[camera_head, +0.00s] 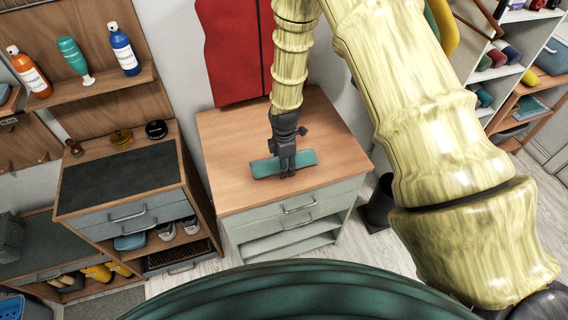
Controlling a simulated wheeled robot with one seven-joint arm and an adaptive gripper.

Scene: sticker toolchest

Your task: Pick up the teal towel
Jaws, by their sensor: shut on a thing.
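From this view I cannot tell whether the towel is raised off the top.
A workbench with a dark mat (120,178) stands to the left, with small tins at its back. Bottles (123,50) stand on a shelf above it. A red cloth (237,50) hangs behind the cabinet. Shelves (505,70) stand at the right. The cabinet top around the towel is clear.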

